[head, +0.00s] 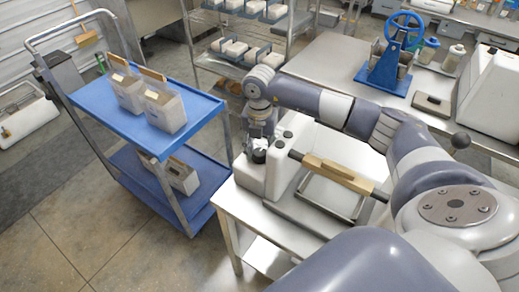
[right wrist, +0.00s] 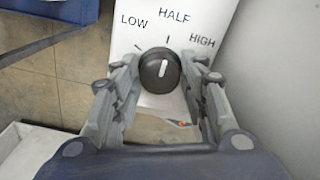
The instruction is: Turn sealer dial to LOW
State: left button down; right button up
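The sealer (head: 283,165) is a white bench unit with a long wooden-handled bar (head: 335,172). In the right wrist view its black round dial (right wrist: 160,70) sits on a white panel marked LOW, HALF and HIGH. In the head view this gripper (head: 258,146) is over the sealer's left end and largely hides the dial area. My left gripper is not in view.
A blue cart (head: 190,120) with white boxes stands left of the sealer's table (head: 235,208). A shelf rack (head: 220,68) stands behind. A blue hand-wheel press (head: 385,68) is on the back table. Floor is clear at the lower left.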

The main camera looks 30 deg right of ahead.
jog(key=c, duration=0.4)
jog(key=n+b, duration=0.3)
jog(key=n, duration=0.1)
jog(key=shift+f+b, duration=0.2)
jog(key=shift+b, duration=0.2)
jog(key=n+b, duration=0.3)
jog(key=n, duration=0.1)
jog(key=shift+n, duration=0.3)
jog(key=shift+d+r+n+b, duration=0.1)
jog(key=shift+r+n+b, duration=0.1)
jog(key=shift+n+b, duration=1.2)
jog(key=shift+n+p, duration=0.3)
jog(key=shift+n, duration=0.1)
jog(key=o, duration=1.1)
jog(key=shift+c, duration=0.2)
